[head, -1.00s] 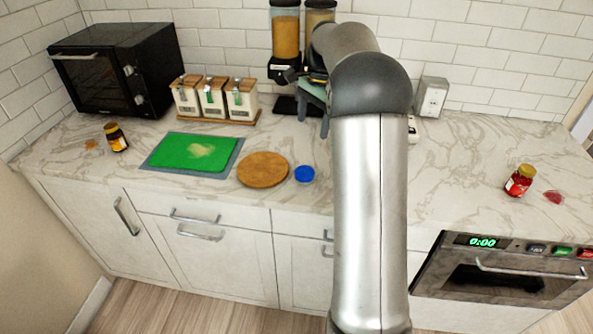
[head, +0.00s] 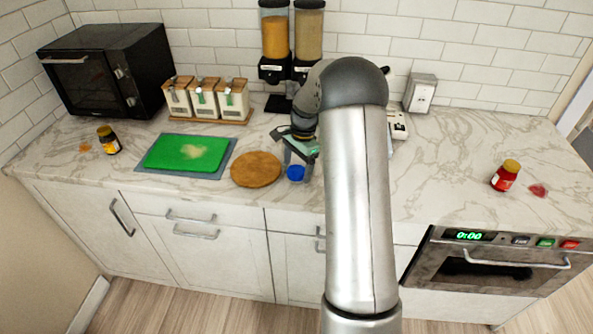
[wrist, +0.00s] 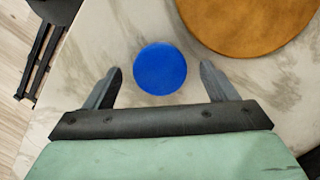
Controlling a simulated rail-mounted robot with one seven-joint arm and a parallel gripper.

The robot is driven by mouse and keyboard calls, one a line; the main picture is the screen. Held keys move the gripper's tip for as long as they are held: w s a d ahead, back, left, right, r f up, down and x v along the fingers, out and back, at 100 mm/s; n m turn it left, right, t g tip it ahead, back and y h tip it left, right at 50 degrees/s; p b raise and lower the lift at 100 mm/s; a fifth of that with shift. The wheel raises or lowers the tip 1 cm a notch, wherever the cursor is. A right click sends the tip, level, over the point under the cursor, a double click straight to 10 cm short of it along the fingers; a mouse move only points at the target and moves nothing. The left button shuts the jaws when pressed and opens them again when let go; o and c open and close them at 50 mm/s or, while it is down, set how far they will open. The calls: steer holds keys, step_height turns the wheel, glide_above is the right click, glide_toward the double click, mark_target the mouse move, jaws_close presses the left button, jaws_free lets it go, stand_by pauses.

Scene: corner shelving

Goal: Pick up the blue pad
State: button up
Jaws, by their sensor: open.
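The blue pad (head: 296,173) is a small round disc lying on the marble counter, just right of the round brown board. In the wrist view the blue pad (wrist: 160,69) lies just past the fingertips, roughly centred between them. My gripper (head: 298,165) is open and empty, pointing down over the pad. In the wrist view its two dark fingers (wrist: 160,80) stand wide apart, one on each side of the pad's near edge. I cannot tell the exact height between the fingertips and the counter.
The brown board (head: 256,169) and a green cutting mat (head: 187,153) lie to the left. Canisters (head: 204,99) and dispensers (head: 290,40) stand behind. A red jar (head: 505,176) stands far right. The counter between my arm and the red jar is mostly clear.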

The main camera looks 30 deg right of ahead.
steer(key=shift+f, duration=0.35)
steer(key=c, duration=1.1)
steer(key=shift+r, duration=0.15)
steer(key=shift+r, duration=0.25)
step_height(320, 180, up, 2)
steer(key=shift+r+b, duration=0.1)
steer(key=shift+b, duration=0.25)
steer(key=s+d+r+b, duration=0.1)
steer(key=s+r, duration=0.2)
steer(key=s, duration=0.1)
steer(key=s+d+r+b, duration=0.1)
steer(key=s+r, duration=0.2)
steer(key=s, duration=0.2)
steer(key=s+d+r+b, duration=0.1)
steer(key=s+r+b, duration=0.1)
steer(key=s+r, duration=0.2)
steer(key=shift+s+d, duration=0.3)
steer(key=shift+d, duration=0.05)
